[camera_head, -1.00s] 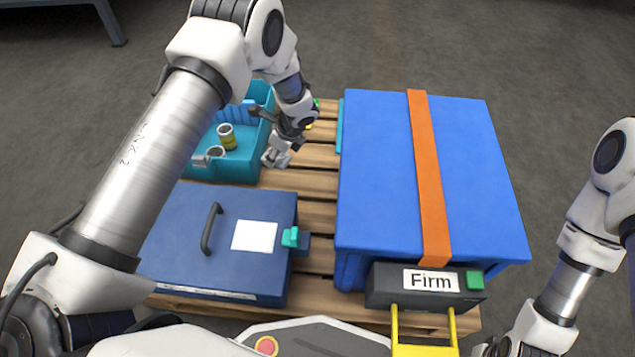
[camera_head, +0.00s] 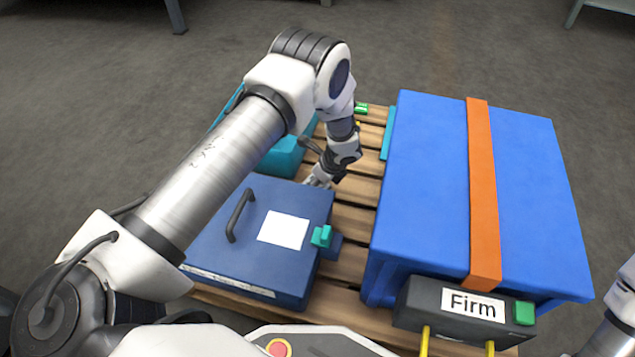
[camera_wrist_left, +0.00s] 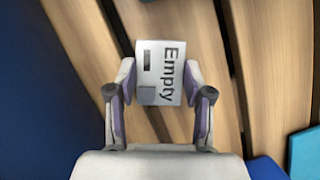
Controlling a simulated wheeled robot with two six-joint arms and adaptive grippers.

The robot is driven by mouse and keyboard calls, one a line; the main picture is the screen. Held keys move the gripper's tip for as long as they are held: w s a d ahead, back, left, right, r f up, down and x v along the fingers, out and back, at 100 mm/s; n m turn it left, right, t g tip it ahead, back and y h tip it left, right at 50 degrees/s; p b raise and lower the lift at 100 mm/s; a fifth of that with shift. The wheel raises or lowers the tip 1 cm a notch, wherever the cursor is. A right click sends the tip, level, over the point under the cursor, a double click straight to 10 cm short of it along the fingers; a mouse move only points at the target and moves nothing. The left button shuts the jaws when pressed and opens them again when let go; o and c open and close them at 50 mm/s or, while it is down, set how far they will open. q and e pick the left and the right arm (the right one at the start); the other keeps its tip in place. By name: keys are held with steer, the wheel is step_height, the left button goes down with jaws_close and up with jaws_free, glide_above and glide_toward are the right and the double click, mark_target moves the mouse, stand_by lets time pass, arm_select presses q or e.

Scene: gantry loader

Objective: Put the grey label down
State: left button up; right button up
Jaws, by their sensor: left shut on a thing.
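The grey label (camera_wrist_left: 161,72) has a light face with the word "Empty", a dark bar and a grey square. My left gripper (camera_wrist_left: 160,82) is shut on it, one finger at each side edge. The label is over the wooden pallet slats (camera_wrist_left: 80,45) in the left wrist view; I cannot tell whether it touches them. In the head view my left gripper (camera_head: 319,182) points down at the far edge of the dark blue case, and the label is too small to make out. My right gripper is out of view.
The dark blue case (camera_head: 210,250) with a black handle stands near left. A large blue box (camera_head: 430,180) with an orange strap stands right. A teal bin (camera_head: 285,158) is behind my left arm. A "Firm" sign (camera_head: 472,305) is at the front. Bare slats (camera_head: 355,220) run between case and box.

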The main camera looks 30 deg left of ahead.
arm_select(q)
steer(key=shift+f, duration=0.2)
steer(key=o, duration=1.1)
steer(key=shift+o, duration=0.2)
steer(key=shift+r, duration=0.15)
steer(key=p+v, duration=0.7)
steer(key=v, duration=0.5)
steer(key=shift+r, duration=0.1)
